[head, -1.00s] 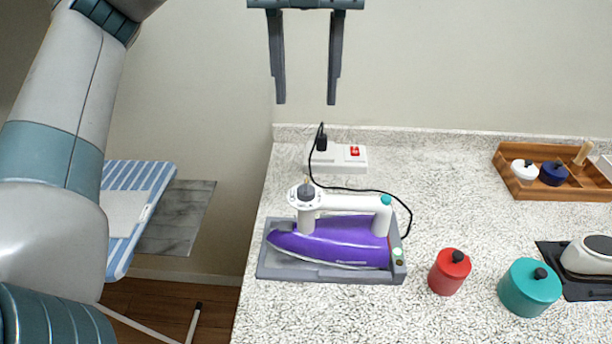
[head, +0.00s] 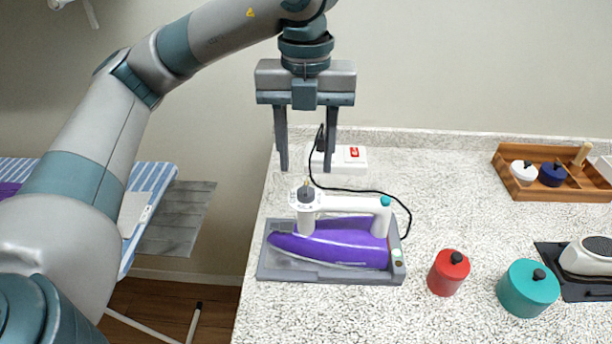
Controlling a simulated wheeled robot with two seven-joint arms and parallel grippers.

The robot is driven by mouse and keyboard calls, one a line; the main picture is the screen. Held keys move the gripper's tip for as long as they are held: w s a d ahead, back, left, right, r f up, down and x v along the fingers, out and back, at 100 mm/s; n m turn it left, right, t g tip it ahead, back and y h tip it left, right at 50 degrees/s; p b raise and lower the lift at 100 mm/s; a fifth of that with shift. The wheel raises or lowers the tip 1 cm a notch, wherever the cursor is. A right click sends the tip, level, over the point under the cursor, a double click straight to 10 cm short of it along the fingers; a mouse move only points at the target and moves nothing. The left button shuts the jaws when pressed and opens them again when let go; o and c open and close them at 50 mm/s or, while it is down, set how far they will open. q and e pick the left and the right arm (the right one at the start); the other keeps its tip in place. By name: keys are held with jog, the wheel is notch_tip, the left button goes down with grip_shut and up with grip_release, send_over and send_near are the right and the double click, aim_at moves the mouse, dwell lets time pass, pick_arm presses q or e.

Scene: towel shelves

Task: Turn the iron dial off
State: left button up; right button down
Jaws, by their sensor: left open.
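A purple and white iron (head: 335,243) lies in a grey tray (head: 330,277) on the speckled counter. Its dial (head: 306,193) is a dark grey knob on a white, marked disc at the left end of the handle, with a small pale pointer on top. My left gripper (head: 305,170) points down with its two fingers spread apart. In the picture its fingertips show just above the dial, one to each side, and nothing is between them. I cannot tell the exact height gap. My right gripper does not show.
A white power strip (head: 340,160) with a red switch and the black cord stands behind the iron. A red canister (head: 448,272), a teal canister (head: 528,287) and a wooden tray (head: 545,172) stand to the right. A striped ironing board (head: 140,205) is at left.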

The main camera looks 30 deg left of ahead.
aim_at(306, 186)
pick_arm(q)
notch_tip(306, 186, down, 5)
jog(key=shift+f, duration=0.2)
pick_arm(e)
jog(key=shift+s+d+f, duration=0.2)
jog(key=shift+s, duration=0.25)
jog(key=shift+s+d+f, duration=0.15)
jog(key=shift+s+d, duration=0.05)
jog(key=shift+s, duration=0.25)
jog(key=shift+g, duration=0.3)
pick_arm(q)
jog(key=shift+c, duration=0.4)
jog(key=c, duration=1)
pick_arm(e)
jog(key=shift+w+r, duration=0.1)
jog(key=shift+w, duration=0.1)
